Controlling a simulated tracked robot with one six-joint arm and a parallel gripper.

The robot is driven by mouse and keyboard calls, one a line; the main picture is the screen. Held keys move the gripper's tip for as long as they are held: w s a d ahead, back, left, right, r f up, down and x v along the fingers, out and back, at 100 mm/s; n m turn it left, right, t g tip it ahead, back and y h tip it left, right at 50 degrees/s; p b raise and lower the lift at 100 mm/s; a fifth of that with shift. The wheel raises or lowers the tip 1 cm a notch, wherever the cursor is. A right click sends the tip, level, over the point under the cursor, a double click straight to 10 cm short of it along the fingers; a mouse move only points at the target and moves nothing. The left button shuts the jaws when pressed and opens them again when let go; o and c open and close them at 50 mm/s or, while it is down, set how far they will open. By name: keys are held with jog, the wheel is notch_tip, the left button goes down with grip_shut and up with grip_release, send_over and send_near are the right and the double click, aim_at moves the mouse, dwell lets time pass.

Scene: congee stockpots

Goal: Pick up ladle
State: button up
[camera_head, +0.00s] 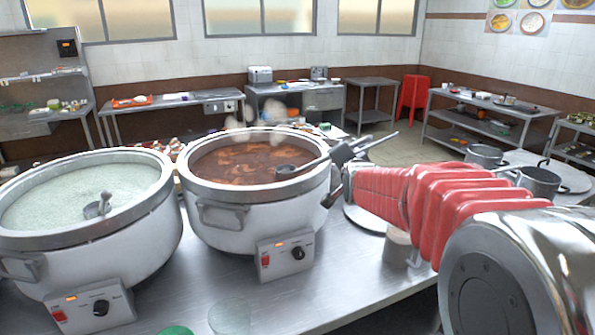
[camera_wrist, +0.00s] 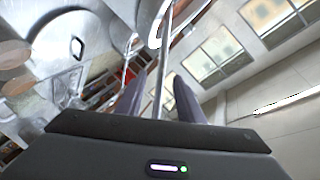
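A ladle (camera_head: 310,163) has its dark bowl at the right side of the brown soup, inside the right pot (camera_head: 225,215). Its handle slants up to the right past the rim, to my gripper (camera_head: 343,155). In the wrist view, my gripper (camera_wrist: 160,75) has its two fingers apart, with the thin metal handle (camera_wrist: 162,85) running between them. Gaps show on both sides of the handle there, so the fingers look open around it. A second ladle (camera_head: 98,207) stands in the left pot (camera_head: 110,235) of pale congee.
Both pots stand on a steel counter (camera_head: 205,290), with control boxes in front. To the right are smaller pots (camera_head: 540,180) and a round lid. Steel tables (camera_head: 185,98) and a red stool (camera_head: 413,95) stand at the back. The floor between is clear.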

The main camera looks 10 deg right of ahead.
aim_at(319, 160)
jog(key=shift+x, duration=1.1)
jog(key=shift+w, duration=0.1)
jog(key=shift+x, duration=2.5)
jog(key=shift+a, duration=0.15)
jog(key=shift+c, duration=0.2)
grip_shut()
jog(key=shift+f, duration=0.1)
